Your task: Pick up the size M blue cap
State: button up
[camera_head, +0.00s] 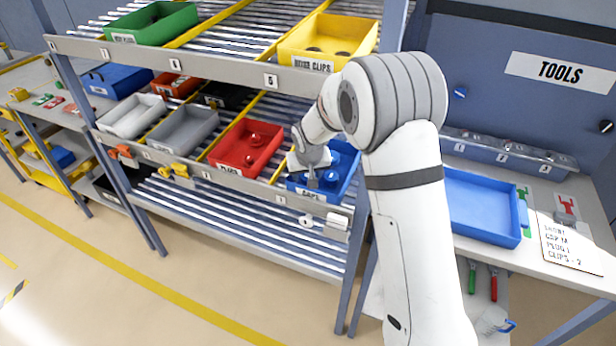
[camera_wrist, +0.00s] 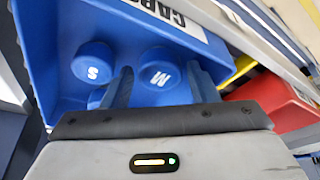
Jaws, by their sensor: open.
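The size M blue cap (camera_wrist: 160,76), marked with a white M, lies in the blue CAPS bin (camera_head: 311,193); the bin's wall also shows in the wrist view (camera_wrist: 48,42). My gripper (camera_wrist: 159,68) is open, with one finger on each side of the M cap. Whether the fingers touch it cannot be told. A blue cap marked S (camera_wrist: 93,62) lies left of it, outside the fingers. Another blue cap (camera_wrist: 95,99) is partly hidden behind the left finger. In the head view my gripper (camera_head: 314,181) is lowered into the bin and hides part of its contents.
The red bin (camera_head: 246,147) stands directly left of the CAPS bin. The yellow clips bin (camera_head: 328,40) is on the shelf above. A workbench at right holds an empty blue tray (camera_head: 480,205) and a written note (camera_head: 569,243).

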jog(key=shift+f, duration=0.1)
jog(key=c, duration=0.7)
jog(key=shift+c, duration=0.2)
jog(key=shift+r+b, duration=0.5)
jog(key=shift+r, duration=0.25)
jog(key=t+b, duration=0.1)
jog(key=b, duration=0.1)
jog(key=t+b, duration=0.1)
jog(key=shift+s+f+b, duration=0.25)
jog(key=shift+s+b, duration=0.15)
jog(key=t+b, duration=0.1)
jog(key=b, duration=0.2)
jog(key=shift+s, duration=0.15)
jog(key=shift+s+b, duration=0.15)
jog(key=shift+b, duration=0.8)
